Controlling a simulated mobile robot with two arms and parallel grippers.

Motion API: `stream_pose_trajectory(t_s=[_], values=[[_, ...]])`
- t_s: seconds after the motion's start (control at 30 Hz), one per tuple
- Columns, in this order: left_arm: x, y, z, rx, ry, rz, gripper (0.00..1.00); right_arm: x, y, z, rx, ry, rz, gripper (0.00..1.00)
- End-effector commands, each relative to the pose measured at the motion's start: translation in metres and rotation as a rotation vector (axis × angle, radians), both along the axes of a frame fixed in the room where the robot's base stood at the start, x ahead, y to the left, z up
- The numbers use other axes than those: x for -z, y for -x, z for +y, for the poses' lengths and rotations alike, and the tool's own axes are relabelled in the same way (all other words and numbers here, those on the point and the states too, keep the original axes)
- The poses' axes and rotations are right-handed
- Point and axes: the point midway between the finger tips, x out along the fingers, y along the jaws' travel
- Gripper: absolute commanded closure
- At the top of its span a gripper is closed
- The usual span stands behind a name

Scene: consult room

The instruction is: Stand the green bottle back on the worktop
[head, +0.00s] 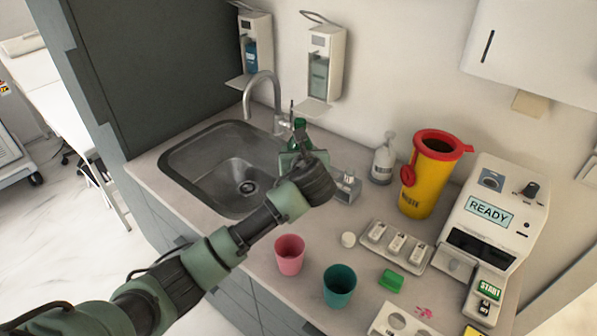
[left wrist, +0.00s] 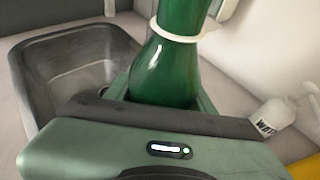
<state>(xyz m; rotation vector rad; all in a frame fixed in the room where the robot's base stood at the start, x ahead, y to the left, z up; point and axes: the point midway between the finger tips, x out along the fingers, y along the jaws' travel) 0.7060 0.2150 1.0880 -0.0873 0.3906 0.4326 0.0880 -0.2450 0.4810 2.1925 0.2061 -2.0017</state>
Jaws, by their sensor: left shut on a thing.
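The green bottle (head: 299,129) is at the right rim of the sink, mostly hidden behind my left gripper (head: 302,157) in the head view. It looks roughly upright there. In the left wrist view the bottle (left wrist: 172,68) stands large between the jaws, with a pale band across its upper part. My left gripper is shut on it. The bottle's base is hidden, so I cannot tell whether it touches the worktop (head: 235,268). My right gripper is not in view.
The sink (head: 190,187) with its tap (head: 262,88) lies left of the gripper. To the right are a clear rack (head: 346,187), a white pump bottle (head: 383,160) and a yellow bin (head: 424,184). Pink (head: 290,254) and teal (head: 339,286) cups stand in front.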

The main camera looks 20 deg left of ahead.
Motion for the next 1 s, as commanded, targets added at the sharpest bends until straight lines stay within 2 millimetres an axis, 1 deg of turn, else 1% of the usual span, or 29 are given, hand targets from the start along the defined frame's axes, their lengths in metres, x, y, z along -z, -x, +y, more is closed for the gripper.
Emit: stream_pose_trajectory(t_s=[0.03, 0.1, 0.23, 0.37, 0.6, 1.0], values=[[0.010, 0.001, 0.000, 0.001, 0.000, 0.004, 0.93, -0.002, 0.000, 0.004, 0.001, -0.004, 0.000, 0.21], [0.020, 0.001, -0.001, 0.001, -0.001, 0.003, 0.93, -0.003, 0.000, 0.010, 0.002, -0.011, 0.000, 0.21], [0.030, 0.000, 0.000, 0.001, 0.000, 0.000, 0.93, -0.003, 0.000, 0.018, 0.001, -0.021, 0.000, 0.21], [0.038, 0.000, -0.001, 0.001, 0.000, 0.000, 0.93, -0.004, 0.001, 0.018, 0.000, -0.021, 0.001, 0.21], [0.071, 0.000, 0.000, 0.002, -0.001, 0.002, 0.93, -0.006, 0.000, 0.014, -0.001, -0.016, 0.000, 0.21], [0.077, 0.000, 0.000, 0.001, 0.000, -0.001, 0.93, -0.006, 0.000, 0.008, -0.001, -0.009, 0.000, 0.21]])
